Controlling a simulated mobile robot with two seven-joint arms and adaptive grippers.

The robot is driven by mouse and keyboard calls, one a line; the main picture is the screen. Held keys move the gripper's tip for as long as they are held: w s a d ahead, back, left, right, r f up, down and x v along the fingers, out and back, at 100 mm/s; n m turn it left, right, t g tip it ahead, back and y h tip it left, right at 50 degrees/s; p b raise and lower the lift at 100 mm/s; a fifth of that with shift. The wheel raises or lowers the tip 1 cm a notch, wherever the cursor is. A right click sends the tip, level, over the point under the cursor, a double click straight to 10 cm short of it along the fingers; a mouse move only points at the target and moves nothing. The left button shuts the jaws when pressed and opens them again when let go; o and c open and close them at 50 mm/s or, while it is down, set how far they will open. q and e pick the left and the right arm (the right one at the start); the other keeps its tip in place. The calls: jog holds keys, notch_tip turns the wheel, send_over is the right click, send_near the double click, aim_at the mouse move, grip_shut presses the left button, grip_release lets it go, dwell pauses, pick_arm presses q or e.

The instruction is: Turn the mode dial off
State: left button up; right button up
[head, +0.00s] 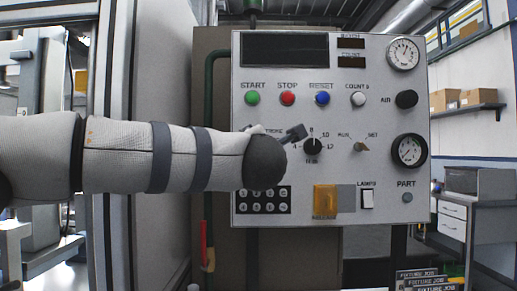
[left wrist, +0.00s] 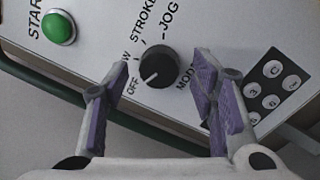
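The mode dial (left wrist: 158,66) is a round black knob with a white pointer line, on the light grey panel. In the left wrist view its line points to the lower left, toward the OFF label; STROKE and JOG are also printed around it. My left gripper (left wrist: 161,72) is open, with its purple-padded fingers on either side of the dial and a visible gap to it on both sides. Whether the fingers reach the dial's depth I cannot tell. In the head view my left arm hides the dial, and a dark finger (head: 294,133) shows past the wrist. My right gripper is not in view.
The control panel (head: 335,222) also has a green START button (head: 252,98), which shows in the left wrist view (left wrist: 58,27), a red STOP button (head: 288,98), a numbered dial (head: 312,145) and a keypad (left wrist: 275,85) close to the fingers. A green pipe (head: 209,120) runs along the panel's left side.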

pick_arm(q)
jog(key=shift+s, duration=0.1)
jog(key=s+f, duration=0.1)
jog(key=s, duration=1)
jog(key=shift+s, duration=0.4)
jog(key=shift+f, duration=0.1)
